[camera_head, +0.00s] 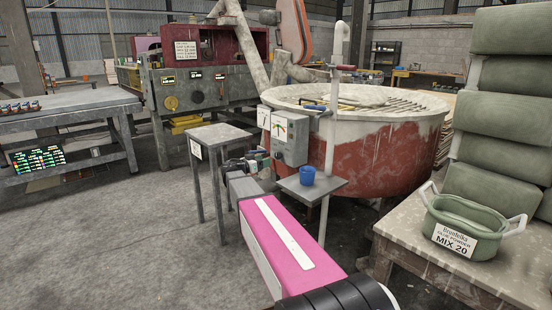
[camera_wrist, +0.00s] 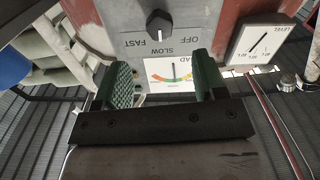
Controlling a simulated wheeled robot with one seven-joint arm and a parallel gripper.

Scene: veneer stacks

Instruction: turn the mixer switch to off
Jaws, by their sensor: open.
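The mixer switch is a round black knob (camera_wrist: 160,23) on a grey control box (camera_wrist: 122,22). The labels FAST, SLOW and OFF are printed beside it. Its white mark seems to point at SLOW, the middle label. My gripper (camera_wrist: 165,85) is open and empty in the wrist view, its two green-padded fingers spread below the knob in the picture and apart from it. In the head view the control box (camera_head: 291,138) stands at the mixer's near side, with my gripper (camera_head: 262,160) close to its left. I cannot make out the knob there.
A load gauge (camera_wrist: 172,70) is partly covered by my fingers; a level gauge (camera_wrist: 262,40) is to its right. A blue cup (camera_head: 307,175) stands on a small grey shelf (camera_head: 328,186) below the box. The red mixer tub (camera_head: 375,155) stands behind. A small table (camera_head: 218,134) is left.

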